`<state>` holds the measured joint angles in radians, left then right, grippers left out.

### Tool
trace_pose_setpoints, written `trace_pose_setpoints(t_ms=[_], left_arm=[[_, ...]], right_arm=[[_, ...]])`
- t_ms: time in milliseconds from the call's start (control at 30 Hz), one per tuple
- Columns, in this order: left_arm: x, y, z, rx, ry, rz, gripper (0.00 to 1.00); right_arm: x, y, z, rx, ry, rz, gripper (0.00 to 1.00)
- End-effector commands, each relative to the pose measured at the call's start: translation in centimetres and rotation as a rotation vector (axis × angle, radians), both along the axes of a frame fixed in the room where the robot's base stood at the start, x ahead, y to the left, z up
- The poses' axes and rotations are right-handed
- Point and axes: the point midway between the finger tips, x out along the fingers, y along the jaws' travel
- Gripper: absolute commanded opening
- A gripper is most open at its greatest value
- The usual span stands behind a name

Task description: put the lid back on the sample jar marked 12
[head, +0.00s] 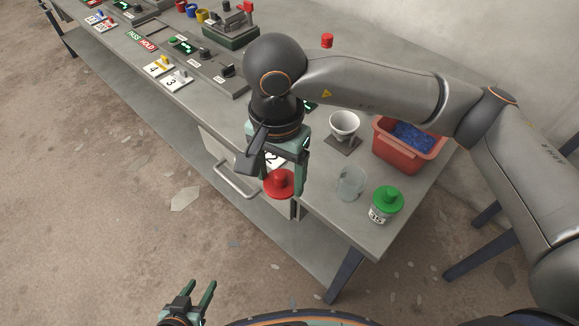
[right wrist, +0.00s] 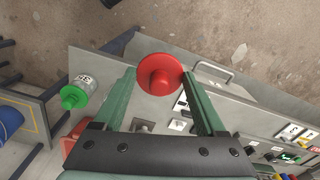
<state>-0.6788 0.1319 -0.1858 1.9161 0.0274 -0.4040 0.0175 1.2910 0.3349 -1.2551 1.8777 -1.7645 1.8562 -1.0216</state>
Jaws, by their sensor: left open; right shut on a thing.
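The red lid (head: 279,183), round with a knob, is between the fingers of my right gripper (head: 283,182), which is shut on it. In the right wrist view the lid (right wrist: 160,74) sits between the fingertips (right wrist: 160,78). In the head view it appears over the table's front edge, left of a clear, lidless glass jar (head: 351,184). No number is readable on that jar. My left gripper (head: 200,292) is open and empty, low in the head view, away from the table.
A white bowl (head: 344,124) on a dark square and a red bin (head: 408,150) of blue material stand behind the clear jar. A white card with a 2 (head: 272,157) is partly hidden behind my right gripper. Panels, cards and cups line the table's far left.

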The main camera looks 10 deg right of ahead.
Motion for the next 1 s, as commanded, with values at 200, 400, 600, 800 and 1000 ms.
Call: trace_pose_setpoints(t_ms=[200,400,600,800,1000], left_arm=[[0.1,-0.1,0.4,-0.002,-0.002,-0.001,0.50],[0.2,-0.1,0.7,-0.003,-0.005,-0.002,0.50],[0.2,-0.2,0.9,-0.004,-0.008,-0.002,0.50],[0.2,-0.2,0.9,-0.003,-0.009,-0.002,0.50],[0.3,-0.2,0.9,-0.003,-0.010,-0.002,0.50]], right_arm=[[-0.1,0.1,1.2,0.000,0.000,0.001,0.21],[0.0,0.1,2.2,0.000,-0.001,0.000,0.21],[-0.1,0.1,2.8,0.001,0.000,0.000,0.21],[-0.1,0.1,2.8,0.001,0.000,0.000,0.21],[0.5,-1.7,2.3,-0.004,-0.002,0.056,0.21]])
